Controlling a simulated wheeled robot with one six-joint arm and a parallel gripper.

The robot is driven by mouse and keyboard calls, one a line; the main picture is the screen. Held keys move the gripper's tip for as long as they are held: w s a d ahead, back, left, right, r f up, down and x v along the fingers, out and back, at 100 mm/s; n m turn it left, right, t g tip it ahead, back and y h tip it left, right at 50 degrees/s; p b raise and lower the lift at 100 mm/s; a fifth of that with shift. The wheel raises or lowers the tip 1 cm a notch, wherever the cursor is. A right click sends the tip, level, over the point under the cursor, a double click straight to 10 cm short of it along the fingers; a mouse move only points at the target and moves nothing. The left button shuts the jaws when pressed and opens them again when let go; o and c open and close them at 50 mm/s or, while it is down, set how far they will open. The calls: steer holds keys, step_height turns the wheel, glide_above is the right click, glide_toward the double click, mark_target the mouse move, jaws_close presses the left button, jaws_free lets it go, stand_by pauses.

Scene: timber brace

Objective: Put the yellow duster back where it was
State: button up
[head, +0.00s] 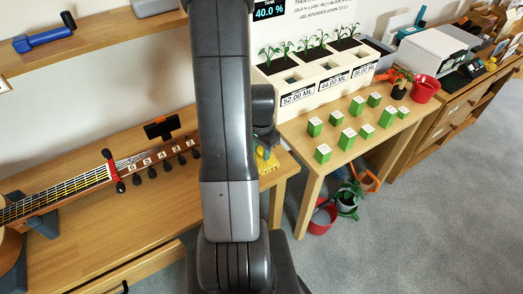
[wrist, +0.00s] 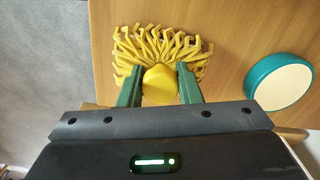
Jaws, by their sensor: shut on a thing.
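The yellow duster (wrist: 160,42) has a fringe of floppy strands and a rounded yellow head between my green fingers. My gripper (wrist: 159,74) is shut on that head, with one finger on each side. The strands spread out beyond the fingertips over the wooden surface. In the head view the duster (head: 266,161) shows as a small yellow patch below my wrist, at the right end of the guitar bench. My arm hides part of it and the bench around it. I cannot tell whether the duster touches the wood.
A round cream thing with a teal rim (wrist: 280,82) lies right of the duster. A guitar (head: 60,196) lies on the bench (head: 150,225). Several green boxes (head: 346,139) and a planter (head: 312,85) stand on the table to the right. The grey floor (head: 400,225) is open in front.

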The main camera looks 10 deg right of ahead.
mark_target(262, 149)
steer(key=shift+f, duration=0.2)
steer(key=shift+f, duration=0.15)
steer(key=o, duration=0.9)
step_height(262, 149, up, 12)
steer(key=shift+r, duration=0.25)
steer(key=shift+f, duration=0.1)
step_height(262, 149, down, 12)
steer(key=shift+r, duration=0.7)
